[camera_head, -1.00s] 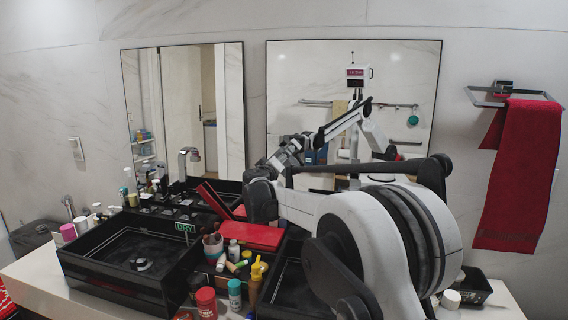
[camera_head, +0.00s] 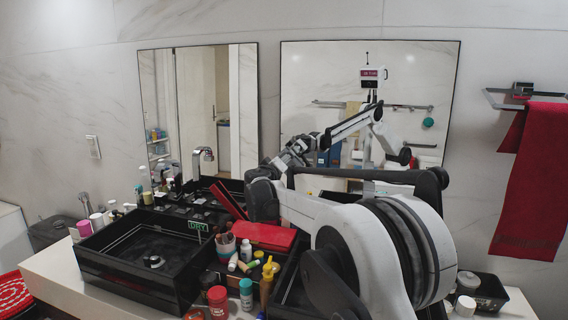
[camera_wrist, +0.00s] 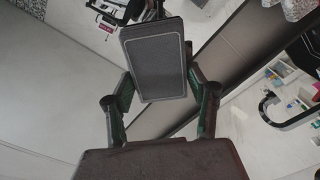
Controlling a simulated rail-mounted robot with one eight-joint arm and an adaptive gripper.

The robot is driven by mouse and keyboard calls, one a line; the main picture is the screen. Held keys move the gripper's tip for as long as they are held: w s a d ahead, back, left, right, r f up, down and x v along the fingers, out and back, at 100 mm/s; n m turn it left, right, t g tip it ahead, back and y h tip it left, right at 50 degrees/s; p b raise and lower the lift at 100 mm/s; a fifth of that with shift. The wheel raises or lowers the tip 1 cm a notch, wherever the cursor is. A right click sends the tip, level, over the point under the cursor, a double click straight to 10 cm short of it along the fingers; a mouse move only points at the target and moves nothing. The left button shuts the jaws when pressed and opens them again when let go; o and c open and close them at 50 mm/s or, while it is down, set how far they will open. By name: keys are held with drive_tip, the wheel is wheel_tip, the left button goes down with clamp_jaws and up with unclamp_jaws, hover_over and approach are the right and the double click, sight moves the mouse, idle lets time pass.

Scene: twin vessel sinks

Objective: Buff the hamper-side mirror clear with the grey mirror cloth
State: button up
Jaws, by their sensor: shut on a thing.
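The left mirror (camera_head: 232,110) and the wider right mirror (camera_head: 425,75) hang side by side on the marble wall. I cannot tell for certain which is the hamper-side one, and no clear smear shows on either. In the wrist view my gripper (camera_wrist: 157,78) is shut on a flat, dark grey rectangular pad with a pale border line, which looks like the grey mirror cloth (camera_wrist: 155,55). I cannot see the cloth touching either mirror.
Two black vessel sinks stand on the white counter; the left sink (camera_head: 130,275) is in clear view. Bottles, a cup and a red case (camera_head: 265,236) crowd the counter between them. A red towel (camera_head: 530,185) hangs at right. A dark bin (camera_head: 52,234) stands at far left.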

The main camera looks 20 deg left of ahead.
drive_tip(key=shift+s+d+r+b, duration=0.1)
drive_tip(key=shift+s+b, duration=0.15)
drive_tip(key=shift+s, duration=1.15)
drive_tip(key=shift+s+d+r+b, duration=0.1)
drive_tip(key=shift+s+b, duration=0.15)
drive_tip(key=shift+s, duration=1.15)
drive_tip(key=shift+s, duration=0.1)
drive_tip(key=shift+s+d+b, duration=0.1)
drive_tip(key=shift+s+b, duration=0.2)
drive_tip(key=shift+s, duration=1.1)
